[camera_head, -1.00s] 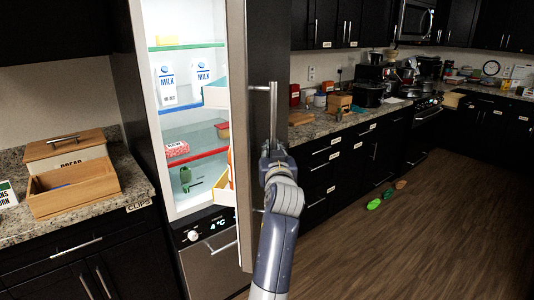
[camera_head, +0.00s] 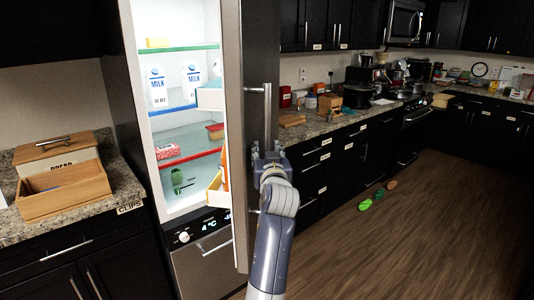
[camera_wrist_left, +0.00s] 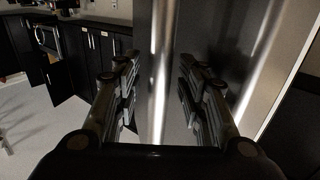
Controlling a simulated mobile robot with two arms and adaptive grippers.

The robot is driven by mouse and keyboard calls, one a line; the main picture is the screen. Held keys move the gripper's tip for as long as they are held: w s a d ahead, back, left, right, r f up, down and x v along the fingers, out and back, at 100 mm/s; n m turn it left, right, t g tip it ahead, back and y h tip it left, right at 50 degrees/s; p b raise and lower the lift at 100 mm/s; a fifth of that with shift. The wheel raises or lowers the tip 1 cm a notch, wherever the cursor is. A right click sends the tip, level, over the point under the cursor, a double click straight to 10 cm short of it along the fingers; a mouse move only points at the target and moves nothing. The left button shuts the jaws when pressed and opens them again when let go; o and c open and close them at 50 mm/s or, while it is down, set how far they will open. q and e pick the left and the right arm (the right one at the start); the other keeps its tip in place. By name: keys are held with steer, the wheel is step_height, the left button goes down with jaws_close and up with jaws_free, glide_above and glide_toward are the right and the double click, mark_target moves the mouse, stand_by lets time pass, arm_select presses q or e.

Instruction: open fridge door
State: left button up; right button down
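The fridge door (camera_head: 262,50) stands wide open, swung out toward me, with its dark front facing right. Its vertical metal handle (camera_head: 267,112) is on that front. My left gripper (camera_head: 268,152) is at the lower part of the handle with its fingers spread apart. In the left wrist view the handle (camera_wrist_left: 158,60) runs between the two fingers, with gaps at both sides. The fridge interior (camera_head: 190,120) is lit and shows milk cartons (camera_head: 157,86), a pink package and a green item on shelves. My right gripper is not in view.
A granite counter (camera_head: 120,195) with a wooden bread box (camera_head: 62,190) is at the left. A cluttered counter runs along the right wall. Several small green and brown items (camera_head: 366,204) lie on the wood floor (camera_head: 420,220), which is mostly clear.

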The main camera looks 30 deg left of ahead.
mark_target(268, 118)
arm_select(q)
step_height(268, 118, up, 10)
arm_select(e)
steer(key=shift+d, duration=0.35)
